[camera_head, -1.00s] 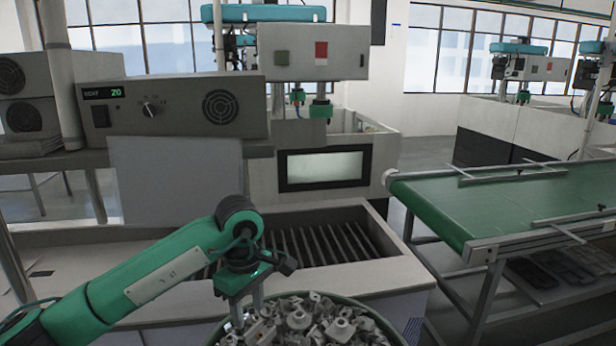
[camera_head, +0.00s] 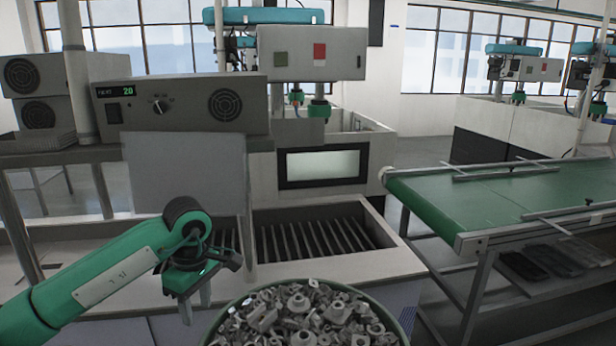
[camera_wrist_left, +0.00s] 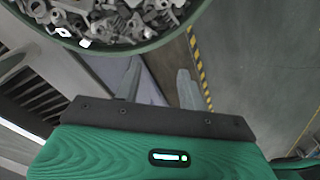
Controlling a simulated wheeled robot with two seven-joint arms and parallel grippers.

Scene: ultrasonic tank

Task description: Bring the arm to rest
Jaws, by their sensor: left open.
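My left arm (camera_head: 110,278) is green and comes in from the lower left in the head view. Its gripper (camera_head: 196,306) points down just left of the round bin of metal parts. In the left wrist view the two fingers (camera_wrist_left: 158,88) stand apart with nothing between them, and floor and a bench edge show beyond. The green-rimmed bin (camera_head: 408,318) is full of loose grey metal parts (camera_head: 300,318); its rim also shows at the top of the left wrist view (camera_wrist_left: 150,44). My right gripper is not in view.
A slatted basin (camera_head: 318,240) lies behind the bin. A grey control box (camera_head: 185,103) with a green display stands on a shelf at the left. A green conveyor (camera_head: 510,200) runs along the right. A yellow-black floor stripe (camera_wrist_left: 199,70) shows in the left wrist view.

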